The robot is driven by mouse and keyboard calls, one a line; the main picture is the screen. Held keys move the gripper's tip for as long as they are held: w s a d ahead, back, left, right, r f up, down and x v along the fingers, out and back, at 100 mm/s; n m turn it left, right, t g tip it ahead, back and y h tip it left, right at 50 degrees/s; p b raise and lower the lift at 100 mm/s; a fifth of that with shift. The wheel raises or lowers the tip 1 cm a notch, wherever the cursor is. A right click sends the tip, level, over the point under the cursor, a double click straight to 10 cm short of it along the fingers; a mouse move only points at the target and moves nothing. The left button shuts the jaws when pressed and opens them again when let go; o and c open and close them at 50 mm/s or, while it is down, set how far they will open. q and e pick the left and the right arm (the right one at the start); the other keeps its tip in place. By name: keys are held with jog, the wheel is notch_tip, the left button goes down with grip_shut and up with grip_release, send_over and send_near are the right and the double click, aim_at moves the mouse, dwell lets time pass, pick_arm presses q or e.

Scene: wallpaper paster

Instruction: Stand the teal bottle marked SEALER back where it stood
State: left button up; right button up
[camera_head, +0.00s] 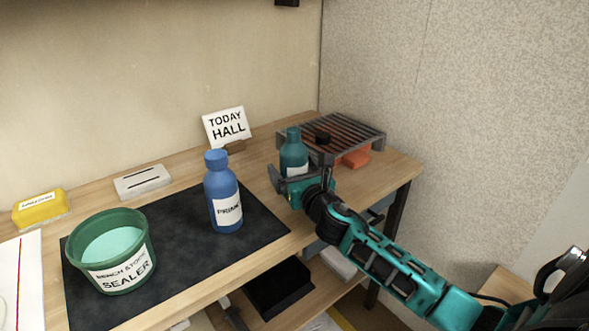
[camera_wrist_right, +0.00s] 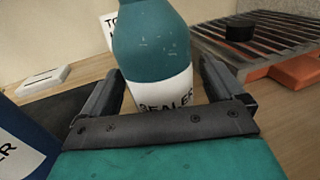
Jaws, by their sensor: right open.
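The teal bottle marked SEALER (camera_head: 293,152) stands upright on the wooden table, just right of the dark mat, in front of the metal rack. In the right wrist view the bottle (camera_wrist_right: 150,50) stands between my right gripper's two fingers (camera_wrist_right: 160,95), with its white label facing me. My right gripper (camera_head: 291,182) is open around the lower part of the bottle. The gripper partly hides the bottle's base in the head view. My left gripper is not in view.
A blue bottle marked PRIMER (camera_head: 222,190) and a green tub (camera_head: 113,250) stand on the dark mat (camera_head: 185,272). The slatted rack (camera_head: 345,138) with a black puck and orange block is close behind right. A TODAY HALL card (camera_head: 226,127) stands behind.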

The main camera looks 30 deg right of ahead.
jog(key=shift+r, duration=0.15)
jog(key=s, duration=0.4)
jog(key=s+a, duration=0.1)
jog(key=s, duration=0.3)
jog(key=s+a+p, duration=0.1)
jog(key=s, duration=0.2)
jog(key=shift+s+a, duration=0.1)
jog(key=shift+s, duration=0.3)
